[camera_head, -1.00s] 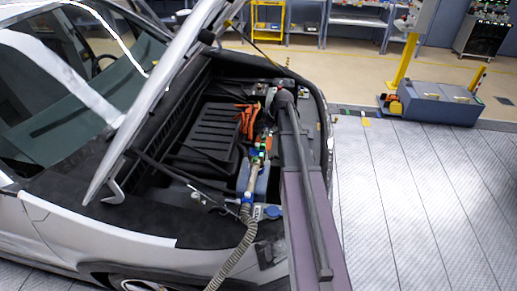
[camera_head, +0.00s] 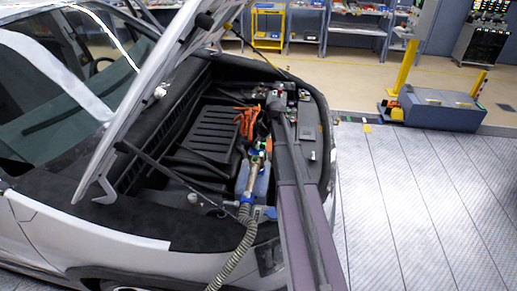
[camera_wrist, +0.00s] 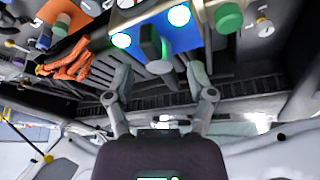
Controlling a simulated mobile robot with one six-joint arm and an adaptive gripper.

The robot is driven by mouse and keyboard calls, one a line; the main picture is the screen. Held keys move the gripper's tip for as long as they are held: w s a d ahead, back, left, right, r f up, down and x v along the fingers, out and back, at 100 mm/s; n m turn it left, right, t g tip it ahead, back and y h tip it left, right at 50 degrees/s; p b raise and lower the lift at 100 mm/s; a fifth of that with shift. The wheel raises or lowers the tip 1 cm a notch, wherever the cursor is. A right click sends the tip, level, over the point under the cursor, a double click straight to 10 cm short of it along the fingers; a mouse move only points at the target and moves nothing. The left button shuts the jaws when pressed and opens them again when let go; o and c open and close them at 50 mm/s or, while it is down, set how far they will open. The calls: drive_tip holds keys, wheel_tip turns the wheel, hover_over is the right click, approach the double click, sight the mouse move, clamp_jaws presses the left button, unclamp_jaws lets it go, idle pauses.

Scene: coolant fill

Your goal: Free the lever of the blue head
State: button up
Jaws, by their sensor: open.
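The blue head (camera_wrist: 178,36) shows at the top of the wrist view, with bright green lights and a gauge on it. A grey lever (camera_wrist: 152,46) sticks out from the head toward my gripper. My gripper (camera_wrist: 161,72) is open and empty. Its two fingers lie either side of the lever's end, apart from it in the picture; I cannot tell the depth. In the head view the head (camera_head: 258,157) is small, on top of a ribbed hose (camera_head: 240,250) in the car's front bay. There my own arm hides the gripper.
Orange cables (camera_head: 246,121) lie beside the head, and also show in the wrist view (camera_wrist: 70,60). The raised hood (camera_head: 150,90) stands to the left. A green cap (camera_wrist: 229,17) is close right of the head. Open floor (camera_head: 425,200) lies right of the car.

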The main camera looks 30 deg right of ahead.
drive_tip(key=shift+b+x, duration=0.8)
drive_tip(key=shift+x, duration=0.35)
clamp_jaws()
drive_tip(key=shift+d, duration=0.2)
drive_tip(key=shift+a, duration=0.15)
